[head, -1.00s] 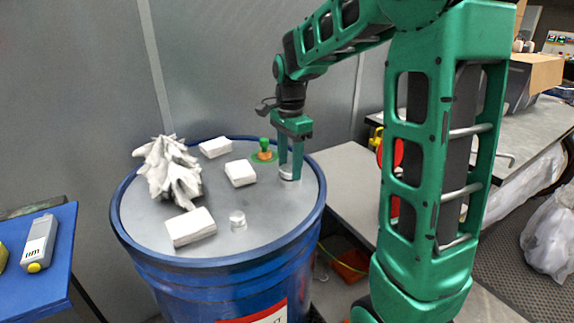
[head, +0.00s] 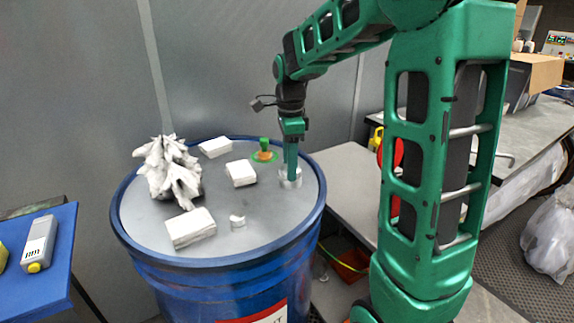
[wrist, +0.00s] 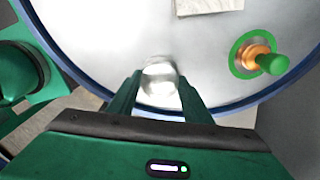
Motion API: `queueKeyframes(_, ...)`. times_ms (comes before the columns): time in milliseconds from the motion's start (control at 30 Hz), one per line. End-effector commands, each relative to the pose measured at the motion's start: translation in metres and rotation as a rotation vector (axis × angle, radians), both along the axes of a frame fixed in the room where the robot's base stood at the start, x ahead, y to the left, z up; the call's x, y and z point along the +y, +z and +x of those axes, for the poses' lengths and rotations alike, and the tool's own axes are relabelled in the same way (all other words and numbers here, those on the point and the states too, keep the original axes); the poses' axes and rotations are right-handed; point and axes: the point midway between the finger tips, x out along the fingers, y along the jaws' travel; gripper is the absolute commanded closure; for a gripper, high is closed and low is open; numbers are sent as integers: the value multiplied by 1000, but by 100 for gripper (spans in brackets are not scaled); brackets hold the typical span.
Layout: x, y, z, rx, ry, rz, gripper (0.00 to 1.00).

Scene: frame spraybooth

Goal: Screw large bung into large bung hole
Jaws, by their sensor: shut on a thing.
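My gripper (head: 291,178) points straight down at the right side of the drum top. Its fingers are shut on a round silver bung (wrist: 160,82), which sits between the fingertips in the wrist view. In the head view the fingertips meet a silver round fitting (head: 290,183) at the drum top (head: 262,205). The hole under the bung is hidden, and I cannot tell how deep the bung sits. A smaller silver piece (head: 238,221) stands near the front middle of the drum top.
A green and orange plug (head: 264,150) on a green ring stands behind the gripper; it also shows in the wrist view (wrist: 262,60). A blue table (head: 50,258) stands left.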

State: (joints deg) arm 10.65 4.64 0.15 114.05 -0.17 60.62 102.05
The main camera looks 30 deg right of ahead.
Motion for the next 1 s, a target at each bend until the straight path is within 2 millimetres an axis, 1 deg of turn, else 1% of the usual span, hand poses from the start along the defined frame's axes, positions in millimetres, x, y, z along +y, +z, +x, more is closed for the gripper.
queueKeyframes(100,-1,0,0,0,-1,0,76)
queueKeyframes(133,-1,0,0,0,-1,0,48)
queueKeyframes(167,-1,0,0,0,-1,0,45)
queueKeyframes(467,0,0,0,0,16,0,45)
queueKeyframes(567,0,0,0,0,93,0,45)
queueKeyframes(700,0,0,0,0,255,0,45)
queueKeyframes(800,0,0,0,0,345,1,45)
queueKeyframes(1000,0,0,0,0,425,1,45)
